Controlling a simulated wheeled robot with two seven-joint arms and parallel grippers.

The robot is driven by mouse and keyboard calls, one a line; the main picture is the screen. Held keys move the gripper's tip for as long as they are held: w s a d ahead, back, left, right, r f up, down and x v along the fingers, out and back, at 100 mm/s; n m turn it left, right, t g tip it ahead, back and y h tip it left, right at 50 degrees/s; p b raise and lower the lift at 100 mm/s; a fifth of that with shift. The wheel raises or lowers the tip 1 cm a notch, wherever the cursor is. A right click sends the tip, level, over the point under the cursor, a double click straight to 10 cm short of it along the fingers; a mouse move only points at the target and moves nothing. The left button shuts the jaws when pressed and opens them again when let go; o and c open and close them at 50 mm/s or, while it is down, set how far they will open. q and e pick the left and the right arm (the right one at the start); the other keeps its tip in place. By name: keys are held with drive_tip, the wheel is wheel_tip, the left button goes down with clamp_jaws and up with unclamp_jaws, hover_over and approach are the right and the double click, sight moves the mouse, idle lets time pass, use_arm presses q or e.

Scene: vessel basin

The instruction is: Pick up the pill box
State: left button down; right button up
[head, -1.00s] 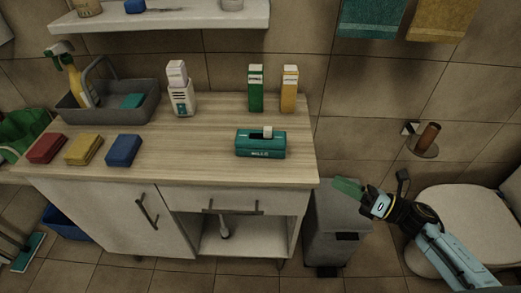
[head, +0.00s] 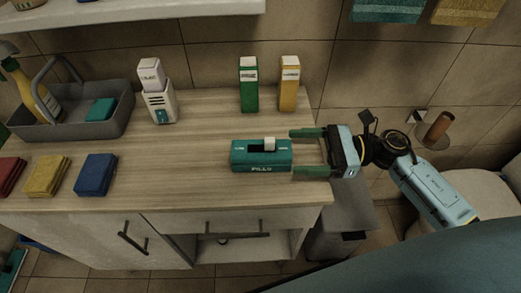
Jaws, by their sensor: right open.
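The pill box (head: 258,158) is a teal box marked "PILLS" with a small white knob on top. It lies on the wooden counter near its right front edge. My right gripper (head: 308,152) is open, with two green fingers pointing left just to the right of the box. One finger is at the far side and one at the near side. The fingertips are close to the box's right end; I cannot tell if they touch. My left gripper is not in view.
On the counter (head: 200,190) stand a green carton (head: 249,85), a yellow carton (head: 289,85), a white dispenser (head: 156,95) and a grey caddy (head: 75,125). Folded cloths, including a blue one (head: 95,175), lie at left. A grey bin (head: 335,225) stands right of the cabinet.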

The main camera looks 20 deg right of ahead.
sight(268, 148)
drive_tip(key=shift+x, duration=0.75)
drive_tip(key=shift+w+a, duration=0.2)
drive_tip(key=shift+a, duration=0.1)
drive_tip(key=shift+w+a, duration=0.1)
drive_tip(key=shift+a, duration=0.1)
drive_tip(key=shift+w+a+f, duration=0.1)
drive_tip(key=shift+w+a, duration=0.05)
drive_tip(key=shift+a, duration=0.15)
drive_tip(key=x, duration=0.3)
drive_tip(key=shift+w+a+f+p, duration=0.2)
drive_tip(key=shift+w+f+p, duration=0.1)
drive_tip(key=shift+w, duration=0.15)
drive_tip(key=shift+w+a, duration=0.1)
drive_tip(key=shift+a, duration=0.3)
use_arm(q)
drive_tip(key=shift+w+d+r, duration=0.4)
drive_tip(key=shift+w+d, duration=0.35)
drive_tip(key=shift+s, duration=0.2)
use_arm(e)
drive_tip(key=c, duration=1.1)
